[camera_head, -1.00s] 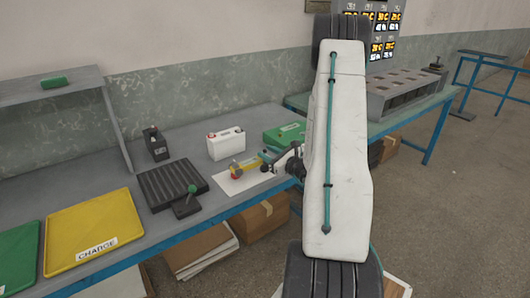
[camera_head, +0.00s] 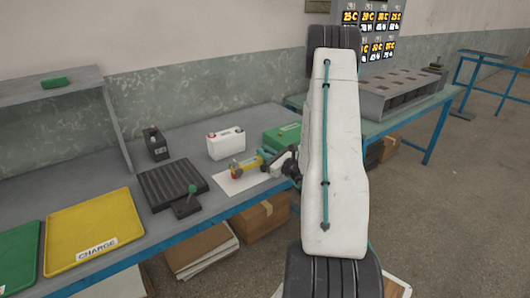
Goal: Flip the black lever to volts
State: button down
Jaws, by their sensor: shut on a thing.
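A black lever unit (camera_head: 187,206) with a green knob (camera_head: 192,189) on its stick stands at the bench's front edge, by the right corner of the black ribbed tray. Its markings are too small to read. My gripper (camera_head: 240,168) is to the right of the lever unit and apart from it, low over a white sheet (camera_head: 229,186). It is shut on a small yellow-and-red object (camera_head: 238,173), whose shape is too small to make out. My fingers partly hide it.
The black ribbed tray (camera_head: 170,185), a black battery (camera_head: 156,144), a white battery (camera_head: 226,144) and a green box (camera_head: 284,137) stand close around. A yellow CHARGE tray (camera_head: 95,232) and a green tray (camera_head: 18,262) lie to the left. A grey rack (camera_head: 401,94) stands at the right.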

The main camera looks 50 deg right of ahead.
jog(key=c, duration=1.4)
grip_release()
jog(key=s+f, duration=0.1)
jog(key=s, duration=0.6)
jog(key=shift+s+a, duration=0.2)
jog(key=shift+s, duration=0.2)
